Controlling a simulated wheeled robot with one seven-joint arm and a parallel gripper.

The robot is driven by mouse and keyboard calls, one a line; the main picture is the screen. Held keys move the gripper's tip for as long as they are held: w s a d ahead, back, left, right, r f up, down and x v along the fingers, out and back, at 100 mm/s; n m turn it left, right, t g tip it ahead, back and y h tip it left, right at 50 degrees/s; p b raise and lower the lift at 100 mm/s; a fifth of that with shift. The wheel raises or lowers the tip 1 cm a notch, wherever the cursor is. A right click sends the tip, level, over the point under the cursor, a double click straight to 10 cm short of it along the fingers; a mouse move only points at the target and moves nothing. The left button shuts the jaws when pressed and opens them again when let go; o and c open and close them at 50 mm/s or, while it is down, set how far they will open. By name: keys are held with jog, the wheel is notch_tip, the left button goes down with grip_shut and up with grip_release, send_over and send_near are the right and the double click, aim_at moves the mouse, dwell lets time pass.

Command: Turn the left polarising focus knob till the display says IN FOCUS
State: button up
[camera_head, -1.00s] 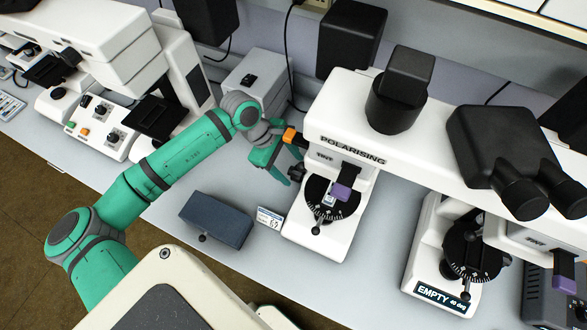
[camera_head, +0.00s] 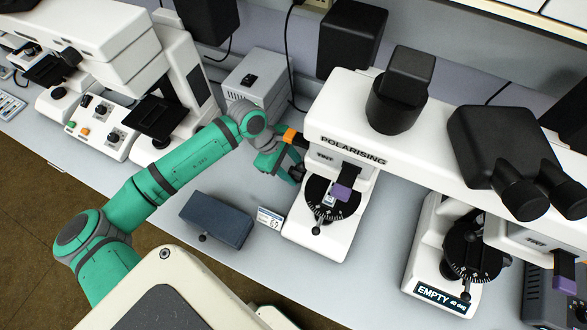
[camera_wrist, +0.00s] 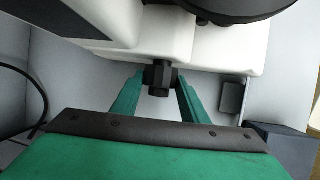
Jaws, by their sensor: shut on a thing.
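The white polarising microscope (camera_head: 345,135) stands right of centre in the head view, with a round black stage (camera_head: 318,205). Its left focus knob (camera_wrist: 158,76) is black and sticks out from the white body in the wrist view. My green gripper (camera_head: 292,172) is at the left side of the microscope in the head view. In the wrist view my gripper (camera_wrist: 157,82) has one finger on each side of the knob, shut on it. A small white card or display (camera_head: 269,217) stands left of the microscope base; its text is too small to read.
A dark blue-grey box (camera_head: 217,219) sits left of the small card. A second microscope base with an EMPTY label (camera_head: 443,297) is at the right. A grey box (camera_head: 257,80) stands behind my gripper. Another white instrument (camera_head: 100,120) is at the left.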

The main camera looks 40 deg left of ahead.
jog(key=shift+s+t, duration=0.15)
jog(key=shift+t, duration=0.15)
jog(key=t, duration=0.3)
jog(key=m+t+y, duration=0.1)
jog(key=shift+s+f+t, duration=0.15)
jog(key=shift+s+t, duration=0.1)
jog(key=shift+t, duration=0.15)
jog(key=shift+s+d+f+m+t, duration=0.1)
jog(key=shift+m+t, duration=0.25)
jog(key=shift+t, duration=0.75)
jog(key=shift+s+f+m+t, duration=0.1)
jog(key=shift+m+t, duration=0.25)
jog(key=shift+t, duration=0.75)
jog(key=o, duration=1.1)
jog(key=shift+c, duration=0.2)
jog(key=v, duration=1)
jog(key=shift+s, duration=0.45)
jog(key=shift+d, duration=0.15)
